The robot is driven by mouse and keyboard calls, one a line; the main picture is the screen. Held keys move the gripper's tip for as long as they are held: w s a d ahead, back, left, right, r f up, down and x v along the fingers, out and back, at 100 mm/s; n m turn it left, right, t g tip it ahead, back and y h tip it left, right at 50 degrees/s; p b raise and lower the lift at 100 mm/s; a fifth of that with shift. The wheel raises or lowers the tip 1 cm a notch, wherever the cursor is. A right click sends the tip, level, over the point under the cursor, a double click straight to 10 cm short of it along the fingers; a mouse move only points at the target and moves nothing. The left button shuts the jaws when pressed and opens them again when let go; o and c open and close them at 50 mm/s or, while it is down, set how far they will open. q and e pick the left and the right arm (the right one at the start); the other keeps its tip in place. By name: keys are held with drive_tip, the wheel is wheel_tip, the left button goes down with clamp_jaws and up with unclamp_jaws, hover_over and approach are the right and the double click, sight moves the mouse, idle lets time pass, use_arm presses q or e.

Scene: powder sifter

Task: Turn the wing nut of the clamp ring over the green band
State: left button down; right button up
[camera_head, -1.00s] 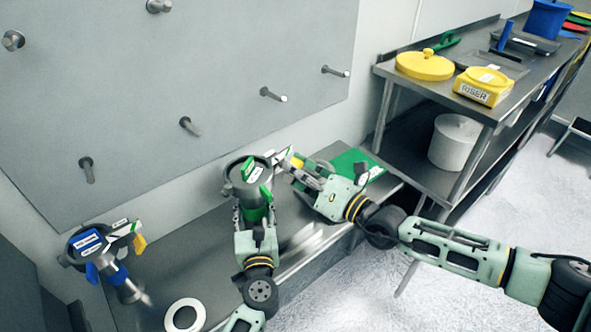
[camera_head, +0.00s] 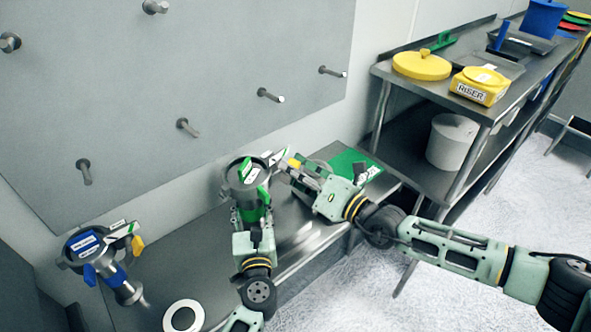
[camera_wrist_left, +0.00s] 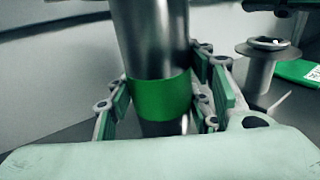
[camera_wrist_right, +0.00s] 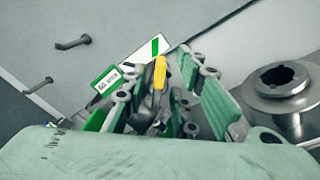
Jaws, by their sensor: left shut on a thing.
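In the head view, the steel sifter tube with the green band (camera_head: 264,214) stands upright near the middle. The band also shows in the left wrist view (camera_wrist_left: 160,97). My left gripper (camera_head: 251,217) is shut around the tube at the band, with one finger on each side. The yellow wing nut (camera_head: 294,162) of the clamp ring is at the tube's upper right; it also shows in the right wrist view (camera_wrist_right: 160,73). My right gripper (camera_wrist_right: 165,100) is open, its fingers on either side of the wing nut with visible gaps. Its fingers partly hide the clamp.
A second unit with a blue band (camera_head: 118,276) stands at the left. A white ring (camera_head: 169,315) lies in front. A green board (camera_head: 352,160) lies behind my right gripper. Steel shelves (camera_head: 385,71) with yellow parts stand at the right. Pegs stick out of the wall panel (camera_head: 220,60).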

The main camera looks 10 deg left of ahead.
drive_tip(key=v, duration=1.2)
drive_tip(key=shift+d, duration=0.1)
use_arm(q)
drive_tip(key=c, duration=0.8)
unclamp_jaws()
use_arm(e)
drive_tip(key=shift+w, duration=0.1)
